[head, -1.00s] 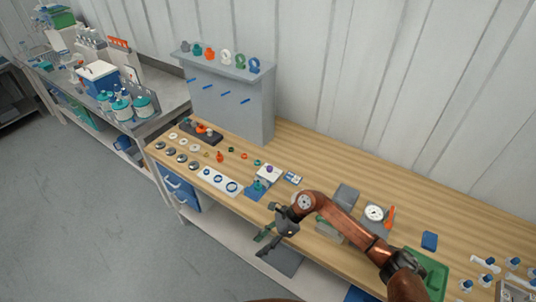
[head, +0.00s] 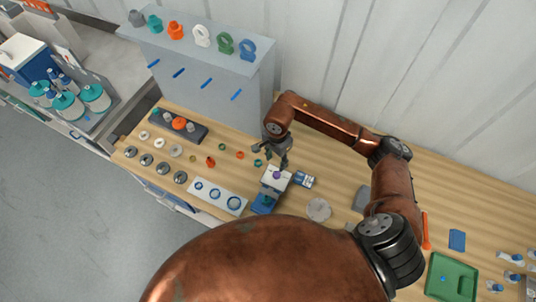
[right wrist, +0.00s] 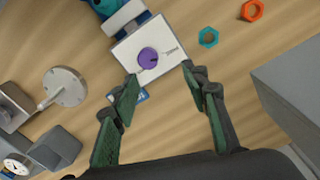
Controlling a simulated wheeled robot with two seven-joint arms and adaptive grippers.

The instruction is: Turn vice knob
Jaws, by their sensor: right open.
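A round purple knob (head: 277,174) sits on top of a white block (head: 272,184) near the table's front edge. A blue vice part (head: 263,204) adjoins the block at its front. In the right wrist view the purple knob (right wrist: 149,57) has a dark pointer line and lies just beyond the fingertips. My right gripper (head: 275,161) is above and behind the block, pointing down. Its fingers are spread and empty in the right wrist view (right wrist: 160,76), with the tips by the near corners of the white plate. I cannot tell their exact height. My left gripper is not in view.
A blue-and-white card (head: 304,179) lies right of the block. A white plate with blue rings (head: 218,197) lies left. Small coloured nuts lie behind left, near the grey rack (head: 200,85). A grey disc (head: 318,209) and green tray (head: 451,281) are to the right.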

